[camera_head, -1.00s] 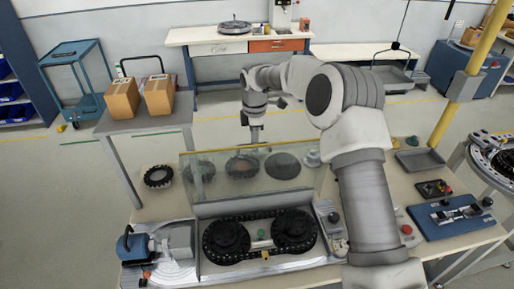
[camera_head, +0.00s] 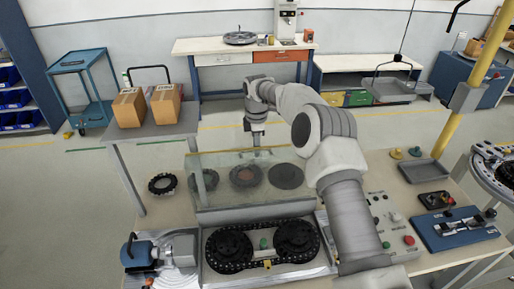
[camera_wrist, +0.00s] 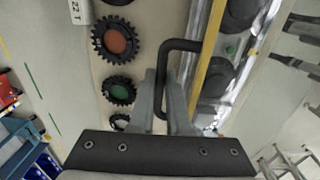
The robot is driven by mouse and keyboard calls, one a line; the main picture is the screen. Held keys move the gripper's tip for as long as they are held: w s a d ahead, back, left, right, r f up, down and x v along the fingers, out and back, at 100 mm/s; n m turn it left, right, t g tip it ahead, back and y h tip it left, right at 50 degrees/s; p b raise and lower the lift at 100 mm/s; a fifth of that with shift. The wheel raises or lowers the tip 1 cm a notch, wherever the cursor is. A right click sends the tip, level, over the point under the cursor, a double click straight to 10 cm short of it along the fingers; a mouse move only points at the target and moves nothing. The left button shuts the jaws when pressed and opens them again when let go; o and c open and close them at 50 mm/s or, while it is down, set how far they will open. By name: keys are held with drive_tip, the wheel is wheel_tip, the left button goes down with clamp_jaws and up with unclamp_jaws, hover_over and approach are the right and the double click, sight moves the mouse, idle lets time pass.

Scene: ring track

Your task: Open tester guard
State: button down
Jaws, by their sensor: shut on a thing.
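The tester guard (camera_head: 222,197) is a clear panel that stands raised along the back of the tester (camera_head: 265,265), leaning away from me. Two black toothed wheels (camera_head: 230,246) inside a chain loop lie uncovered in front of it. My gripper (camera_head: 257,140) is behind the guard's top edge. In the wrist view, my gripper (camera_wrist: 163,88) is shut on the guard's black bent handle (camera_wrist: 182,44), beside the yellow guard edge (camera_wrist: 208,60). Part of the handle is hidden between the fingers.
Several dark rings (camera_head: 162,184) lie on the bench behind the guard, some seen through it. A blue motor unit (camera_head: 138,252) is at the left. A control panel (camera_head: 392,225) and a blue fixture (camera_head: 455,228) are at the right. Two boxes (camera_head: 130,106) stand on a side table.

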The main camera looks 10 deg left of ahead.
drive_tip(key=shift+w+r, duration=0.1)
drive_tip(key=shift+w, duration=0.3)
drive_tip(key=c, duration=1.3)
unclamp_jaws()
drive_tip(key=o, duration=0.4)
drive_tip(key=shift+w+a+f, duration=0.15)
drive_tip(key=shift+w+f, duration=0.15)
drive_tip(key=shift+w, duration=0.05)
drive_tip(key=shift+s+r, duration=0.1)
drive_tip(key=r, duration=1.1)
drive_tip(key=s+r, duration=0.1)
drive_tip(key=r, duration=0.5)
drive_tip(key=shift+r, duration=0.15)
drive_tip(key=shift+s, duration=0.2)
